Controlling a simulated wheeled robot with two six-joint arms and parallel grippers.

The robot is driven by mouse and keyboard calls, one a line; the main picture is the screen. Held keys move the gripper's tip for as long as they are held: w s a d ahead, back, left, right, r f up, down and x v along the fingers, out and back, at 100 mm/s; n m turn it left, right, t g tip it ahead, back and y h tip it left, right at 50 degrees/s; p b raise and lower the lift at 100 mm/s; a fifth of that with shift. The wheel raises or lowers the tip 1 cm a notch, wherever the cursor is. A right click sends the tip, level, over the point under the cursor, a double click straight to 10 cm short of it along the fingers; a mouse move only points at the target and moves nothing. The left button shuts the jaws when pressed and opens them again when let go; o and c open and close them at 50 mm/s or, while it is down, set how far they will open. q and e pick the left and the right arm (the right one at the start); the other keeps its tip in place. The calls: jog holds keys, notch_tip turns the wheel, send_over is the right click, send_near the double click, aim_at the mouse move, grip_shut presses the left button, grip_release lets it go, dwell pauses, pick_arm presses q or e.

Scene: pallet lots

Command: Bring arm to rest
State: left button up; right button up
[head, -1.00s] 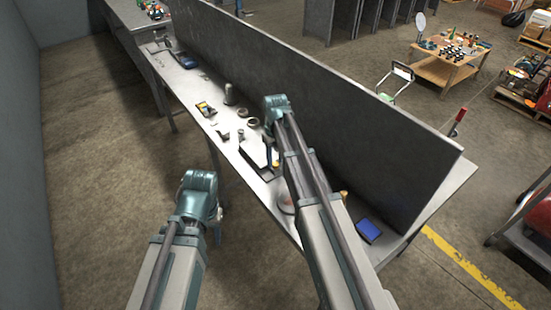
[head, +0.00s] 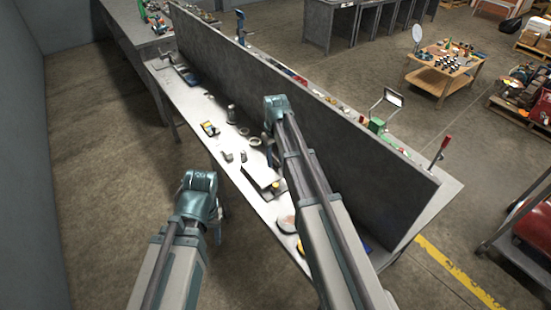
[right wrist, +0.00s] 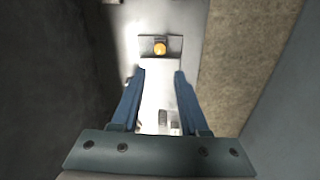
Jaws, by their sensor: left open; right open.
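My left gripper (head: 219,220) hangs at the end of the left arm, over the floor in front of the bench. Its jaws are mostly hidden behind the wrist. My right gripper (head: 268,148) hangs over the bench (head: 187,108), close to the upright panel. In the right wrist view its two blue fingers (right wrist: 158,78) are spread apart with nothing held between them. Below them shows a grey tray-like thing with an orange round piece (right wrist: 160,48) at its far end.
A tall grey panel (head: 340,155) runs along the back of the bench. Small parts, a yellow-and-dark device (head: 210,128) and a grey cylinder (head: 231,113) stand on the bench. A wooden table (head: 443,78) is beyond. The floor left of the bench is clear.

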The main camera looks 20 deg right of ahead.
dwell(0.3)
jog(key=s+a, duration=0.8)
jog(key=s, duration=0.3)
jog(key=shift+h, duration=0.3)
jog(key=shift+o, duration=0.3)
jog(key=s+a, duration=0.3)
jog(key=s, duration=0.3)
jog(key=s+a, duration=0.3)
jog(key=s, duration=0.4)
jog(key=shift+s+n+h, duration=0.2)
jog(key=shift+n+h, duration=0.2)
jog(key=shift+o, duration=1.2)
jog(key=shift+w+f, duration=0.1)
jog(key=y, duration=0.1)
send_over(276, 185)
jog(key=shift+m, duration=0.4)
notch_tip(276, 185, down, 14)
jog(key=b, duration=1.3)
jog(key=shift+w+r+b, duration=0.15)
jog(key=shift+r+b, duration=0.05)
jog(key=shift+b, duration=0.15)
